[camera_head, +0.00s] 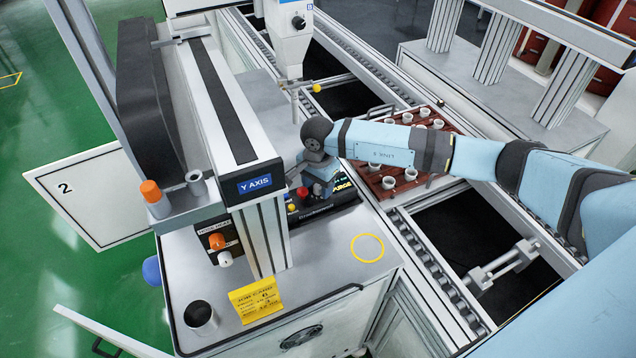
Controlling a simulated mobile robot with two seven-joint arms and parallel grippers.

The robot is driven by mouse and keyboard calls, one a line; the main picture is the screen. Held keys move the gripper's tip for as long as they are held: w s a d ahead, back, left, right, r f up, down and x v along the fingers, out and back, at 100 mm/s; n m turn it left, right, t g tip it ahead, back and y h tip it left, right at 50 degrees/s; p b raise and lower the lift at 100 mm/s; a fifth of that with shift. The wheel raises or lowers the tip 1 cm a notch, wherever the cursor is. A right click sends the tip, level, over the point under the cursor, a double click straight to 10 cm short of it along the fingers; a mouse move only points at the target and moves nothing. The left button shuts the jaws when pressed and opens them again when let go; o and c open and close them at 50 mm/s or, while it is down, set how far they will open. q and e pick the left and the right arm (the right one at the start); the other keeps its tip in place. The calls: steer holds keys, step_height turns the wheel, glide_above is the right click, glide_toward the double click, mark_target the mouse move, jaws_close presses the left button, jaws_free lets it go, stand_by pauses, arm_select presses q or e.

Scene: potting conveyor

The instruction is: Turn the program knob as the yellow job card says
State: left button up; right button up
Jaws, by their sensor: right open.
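The yellow job card (256,300) lies on the grey machine top at the front; its print is too small to read surely. A dark panel (212,232) with a white label and orange knobs (217,241) is left of the gantry post. A dark control panel (332,208) with a lit display is right of the post, partly hidden by my right gripper. I cannot tell which control is the program knob. My right gripper (296,181) is over the control panel's left part, beside the "Y AXIS" beam end; its fingers are partly hidden. My left gripper is out of view.
The gantry beam (215,110) and its post (262,235) stand close left of my right gripper. A white dispensing head (288,35) hangs behind. A red-brown tray (385,185) of white cups sits on the conveyor under my arm. A cup (200,318) stands front left.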

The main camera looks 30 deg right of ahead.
steer(key=c, duration=0.9)
steer(key=shift+m, duration=0.3)
